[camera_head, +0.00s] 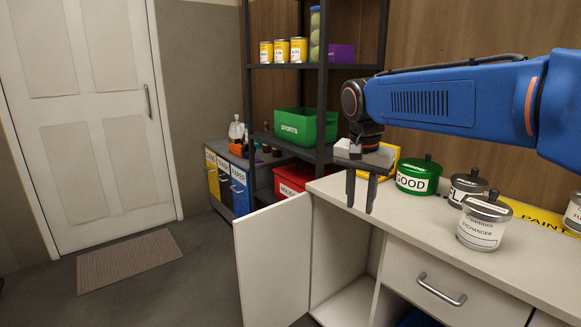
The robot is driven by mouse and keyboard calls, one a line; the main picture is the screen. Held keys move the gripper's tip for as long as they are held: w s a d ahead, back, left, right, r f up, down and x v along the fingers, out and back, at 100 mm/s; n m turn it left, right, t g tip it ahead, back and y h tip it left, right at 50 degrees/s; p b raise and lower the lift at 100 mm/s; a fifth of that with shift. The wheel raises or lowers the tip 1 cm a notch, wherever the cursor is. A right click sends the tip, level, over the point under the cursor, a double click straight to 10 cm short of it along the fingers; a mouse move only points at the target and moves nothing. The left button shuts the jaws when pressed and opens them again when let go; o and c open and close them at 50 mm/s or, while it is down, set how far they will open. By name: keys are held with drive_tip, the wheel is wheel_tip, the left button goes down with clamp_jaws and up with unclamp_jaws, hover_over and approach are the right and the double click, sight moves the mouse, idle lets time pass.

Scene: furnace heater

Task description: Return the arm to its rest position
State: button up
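My blue arm (450,100) reaches in from the right at the height of the shelves. My gripper (360,192) hangs down from its end, above the near left corner of the white counter (345,188). Its two dark fingers point down with a gap between them. Nothing shows between the fingers, so it is open and empty. The gripper is left of the green GOOD canister (418,176) and apart from it. A yellow thing (393,158) is partly hidden behind the gripper.
Canisters labelled exchanger (484,222) and a grey one (466,187) stand on the counter near a yellow PAINT strip (530,216). The cabinet door (273,262) stands open below. A dark shelf rack with a green SPORTS bin (305,126) stands behind. The floor at left is clear around a mat (130,260).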

drive_tip(key=s+d+f+n+t, duration=0.1)
drive_tip(key=s+d+f, duration=0.3)
drive_tip(key=s, duration=0.4)
drive_tip(key=s+d+f+n+t, duration=0.1)
drive_tip(key=s+d+f+n, duration=0.2)
drive_tip(key=s+f, duration=0.3)
drive_tip(key=s+d+f+n+t, duration=0.1)
drive_tip(key=s+d+f+n, duration=0.2)
drive_tip(key=s, duration=0.9)
wheel_tip(320, 180, down, 3)
drive_tip(key=shift+s+d+r+y, duration=0.2)
drive_tip(key=shift+d+y, duration=0.2)
drive_tip(key=shift+d, duration=0.5)
